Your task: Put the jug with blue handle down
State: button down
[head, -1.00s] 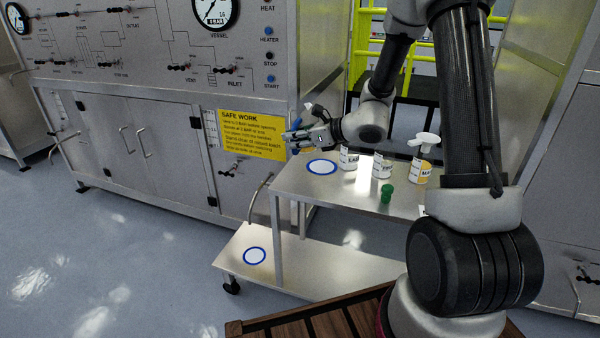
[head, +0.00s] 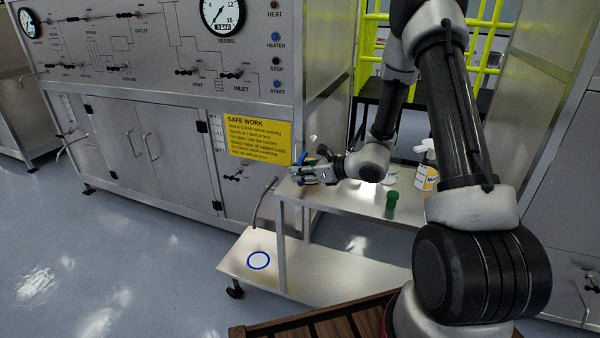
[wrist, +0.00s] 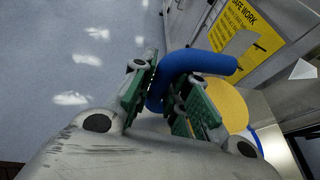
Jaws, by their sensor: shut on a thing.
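The jug's blue handle (wrist: 205,63) is between the fingers of my gripper (wrist: 165,90) in the wrist view, and the gripper is shut on it. A round yellow surface (wrist: 228,103) shows beside the handle, within the jug. In the head view my gripper (head: 312,173) is low at the left end of the upper steel shelf (head: 345,200), with a bit of blue handle (head: 305,158) showing. The jug's body is mostly hidden there. Part of a blue ring mark (wrist: 264,150) shows beside the jug in the wrist view. I cannot tell whether the jug touches the shelf.
A small green item (head: 392,200) and a yellow-labelled white bottle (head: 426,175) stand further right on the upper shelf. Another blue ring mark (head: 259,261) lies on the lower shelf. The steel cabinet with its yellow sign (head: 258,140) is close behind the gripper.

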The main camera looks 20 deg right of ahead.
jog(key=shift+f, duration=0.15)
jog(key=c, duration=1.4)
grip_release()
jog(key=v, duration=0.8)
jog(key=s+a+r+n+g, duration=0.2)
jog(key=s+r+n+g, duration=0.2)
jog(key=s+r+n, duration=0.35)
jog(key=s+a+r+n+g, duration=0.1)
jog(key=s+r+n+g, duration=0.3)
jog(key=s+n, duration=0.55)
jog(key=s+d+r+n+t+h, duration=0.1)
jog(key=s+d+r+n+h, duration=0.2)
jog(key=s+d, duration=0.1)
jog(key=s+d+r+n+t+h, duration=0.1)
jog(key=s+d+r+n+h, duration=0.2)
jog(key=s+d, duration=0.1)
jog(key=s+d+r+n+h, duration=0.3)
jog(key=s+d+n, duration=0.1)
jog(key=d, duration=0.1)
jog(key=shift+s+d+r+t+h, duration=0.15)
jog(key=shift+s+r+t+h, duration=0.15)
jog(key=shift+t, duration=0.1)
